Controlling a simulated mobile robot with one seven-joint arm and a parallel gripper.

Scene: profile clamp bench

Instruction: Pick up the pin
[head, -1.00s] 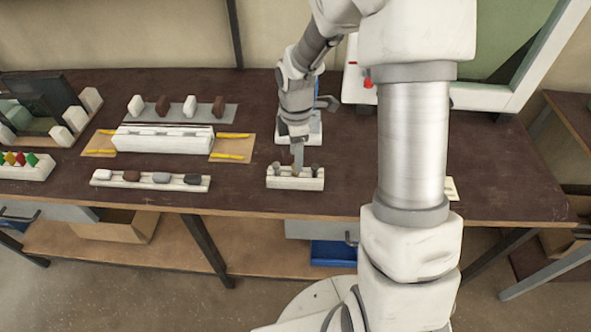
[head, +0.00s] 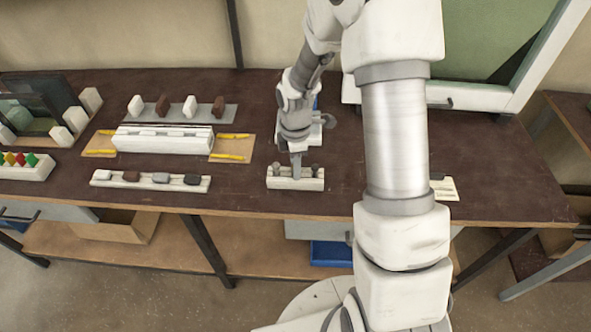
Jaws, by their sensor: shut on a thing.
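A white pin rack (head: 296,184) stands near the front edge of the bench, in the middle of the head view. Grey pin heads show at its left end (head: 276,167) and right end (head: 315,169). My gripper (head: 297,172) points straight down at the middle of the rack, between these two. It is shut on the middle pin, which its fingers hide almost fully. I cannot tell whether that pin is still seated in the rack or lifted a little.
Left of the rack is a white holder (head: 150,184) with several small blocks. Behind it is a long white clamp fixture (head: 165,139) on a tan board with yellow strips. A paper card (head: 444,189) lies at right. Dark bench top is clear between rack and holder.

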